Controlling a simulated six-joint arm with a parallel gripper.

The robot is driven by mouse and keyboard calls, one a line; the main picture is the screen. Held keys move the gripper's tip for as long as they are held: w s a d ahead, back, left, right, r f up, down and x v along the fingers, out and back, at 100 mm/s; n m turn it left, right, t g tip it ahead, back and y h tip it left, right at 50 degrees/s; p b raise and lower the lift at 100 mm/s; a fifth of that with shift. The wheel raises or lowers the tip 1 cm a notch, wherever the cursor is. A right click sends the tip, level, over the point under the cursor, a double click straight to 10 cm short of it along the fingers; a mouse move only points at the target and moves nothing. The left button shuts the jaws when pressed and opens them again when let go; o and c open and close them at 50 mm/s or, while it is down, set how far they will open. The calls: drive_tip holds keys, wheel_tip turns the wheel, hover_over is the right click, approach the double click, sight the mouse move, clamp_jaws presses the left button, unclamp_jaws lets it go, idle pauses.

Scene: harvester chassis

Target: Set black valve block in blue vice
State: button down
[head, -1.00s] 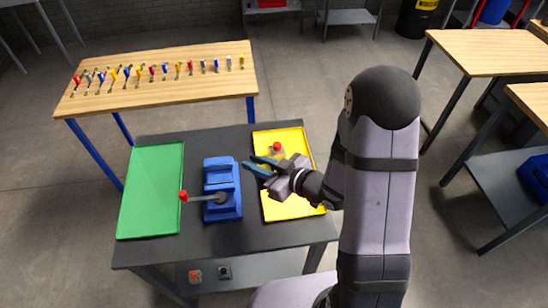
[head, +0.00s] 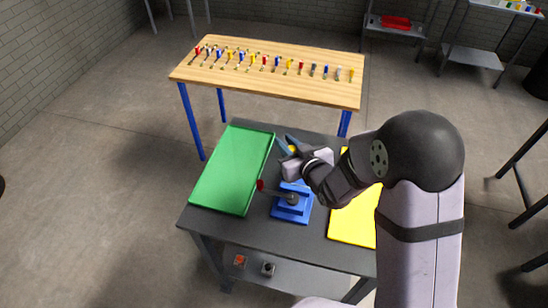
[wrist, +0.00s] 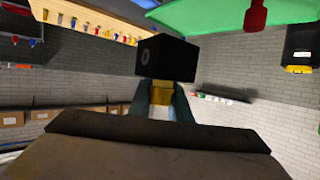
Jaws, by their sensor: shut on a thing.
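In the wrist view the black valve block (wrist: 167,57) sits at my fingertips, with a yellow part (wrist: 158,92) below it between the fingers. In the head view the block cannot be made out, and only a bit of yellow shows at the fingers. The vice stands on the dark table with its red-knobbed handle (head: 261,185) pointing left.
A green tray (head: 233,172) lies left of the vice and a yellow tray (head: 352,222) right of it, partly behind my arm. A wooden bench (head: 270,72) with several coloured tools stands behind. Two small items sit on the lower shelf (head: 310,278).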

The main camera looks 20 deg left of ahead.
drive_tip(key=w+d, duration=0.1)
drive_tip(key=w+d+f+m+t+h, duration=0.1)
drive_tip(key=shift+d+f+m+h, duration=0.15)
drive_tip(key=shift+d+m+h, duration=0.15)
drive_tip(key=shift+d, duration=0.1)
drive_tip(key=shift+s+f+b, duration=0.1)
drive_tip(key=shift+b, duration=0.2)
drive_tip(key=shift+f+b, duration=2)
drive_tip(key=shift+f, duration=0.1)
drive_tip(key=shift+b, duration=0.7)
idle(1.3)
drive_tip(key=shift+f+b, duration=1.15)
drive_tip(key=shift+b, duration=0.15)
idle(1.6)
